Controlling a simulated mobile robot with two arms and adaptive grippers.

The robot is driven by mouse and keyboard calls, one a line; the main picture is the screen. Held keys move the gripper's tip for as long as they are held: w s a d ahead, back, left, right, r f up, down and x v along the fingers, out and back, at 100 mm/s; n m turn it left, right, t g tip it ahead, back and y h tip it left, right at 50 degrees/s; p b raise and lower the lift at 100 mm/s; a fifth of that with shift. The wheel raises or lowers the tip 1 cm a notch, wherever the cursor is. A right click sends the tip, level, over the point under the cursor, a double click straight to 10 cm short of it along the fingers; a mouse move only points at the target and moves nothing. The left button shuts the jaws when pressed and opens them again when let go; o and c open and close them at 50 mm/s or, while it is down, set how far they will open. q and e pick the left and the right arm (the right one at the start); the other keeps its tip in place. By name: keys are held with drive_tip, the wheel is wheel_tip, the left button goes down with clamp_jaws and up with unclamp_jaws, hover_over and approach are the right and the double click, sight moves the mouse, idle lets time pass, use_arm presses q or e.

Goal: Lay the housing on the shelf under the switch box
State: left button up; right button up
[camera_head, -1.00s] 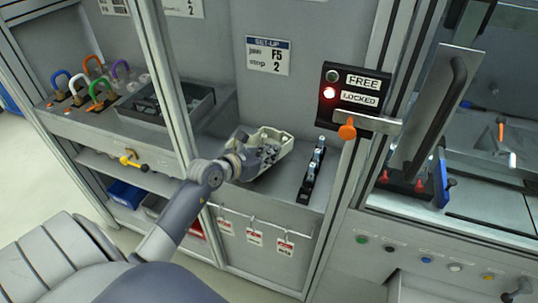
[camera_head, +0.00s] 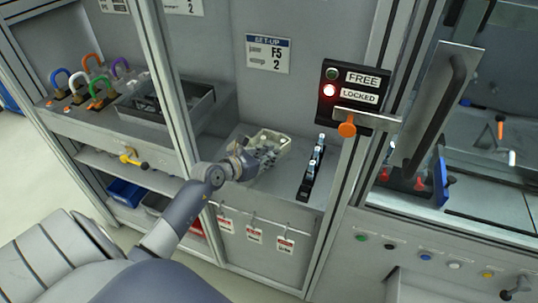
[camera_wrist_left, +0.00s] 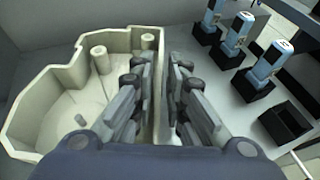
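The housing (camera_head: 268,146), a cream, hollow, open-topped part, is at the grey shelf (camera_head: 285,180) below and left of the switch box (camera_head: 350,97). The box's red lamp is lit beside LOCKED. My left gripper (camera_head: 245,164) is at the housing's near left side. In the left wrist view, its fingers (camera_wrist_left: 160,90) straddle one wall of the housing (camera_wrist_left: 60,100), one finger inside and one outside, close against it. The housing's underside is hidden, so I cannot tell whether it fully rests on the shelf. My right gripper is not in view.
A black rack with blue-grey parts (camera_head: 312,170) stands right of the housing; it also shows in the left wrist view (camera_wrist_left: 283,122). A frame post (camera_head: 170,85) rises left of my gripper. A grey tray (camera_head: 165,105) and coloured padlocks (camera_head: 85,85) lie farther left.

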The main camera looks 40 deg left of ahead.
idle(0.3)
use_arm(q)
drive_tip(key=shift+r, duration=0.25)
drive_tip(key=v, duration=1.2)
drive_tip(key=shift+f, duration=0.2)
